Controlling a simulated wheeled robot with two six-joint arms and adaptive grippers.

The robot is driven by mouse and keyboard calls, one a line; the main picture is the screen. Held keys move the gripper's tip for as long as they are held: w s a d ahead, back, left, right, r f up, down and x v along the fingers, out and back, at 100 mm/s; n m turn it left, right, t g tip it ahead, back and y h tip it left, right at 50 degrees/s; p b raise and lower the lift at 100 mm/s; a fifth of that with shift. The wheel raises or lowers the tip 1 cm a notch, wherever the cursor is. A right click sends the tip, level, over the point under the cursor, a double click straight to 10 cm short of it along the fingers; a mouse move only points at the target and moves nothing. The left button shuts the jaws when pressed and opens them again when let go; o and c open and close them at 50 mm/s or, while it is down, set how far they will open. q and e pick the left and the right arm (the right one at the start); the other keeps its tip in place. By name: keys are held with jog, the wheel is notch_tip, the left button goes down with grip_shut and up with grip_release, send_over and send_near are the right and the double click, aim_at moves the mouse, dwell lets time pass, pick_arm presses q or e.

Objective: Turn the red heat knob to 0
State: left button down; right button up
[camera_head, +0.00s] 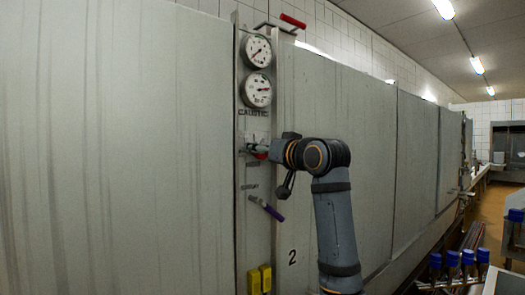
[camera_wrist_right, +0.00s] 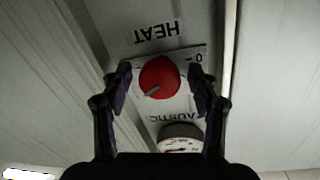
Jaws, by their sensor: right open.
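The red heat knob (camera_wrist_right: 160,74) is a round knob on a pale plate in the right wrist view, which shows the panel upside down. A pale green pointer line on it runs toward the lower left of that picture. The 0 mark (camera_wrist_right: 198,58) is at the plate's upper right, away from the line. My right gripper (camera_wrist_right: 161,87) is open, with one dark finger on each side of the knob; I cannot tell whether they touch it. In the head view my right gripper (camera_head: 256,149) is at the panel and mostly hides the knob (camera_head: 262,156). My left gripper is out of view.
Two round gauges (camera_head: 257,70) are above the knob on the narrow metal panel. A purple-handled lever (camera_head: 272,211) and yellow blocks (camera_head: 259,280) are below. A red handle (camera_head: 293,21) is at the top. Large flat metal panels flank the strip.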

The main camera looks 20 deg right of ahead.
jog(key=c, duration=1.2)
jog(key=shift+o, duration=0.2)
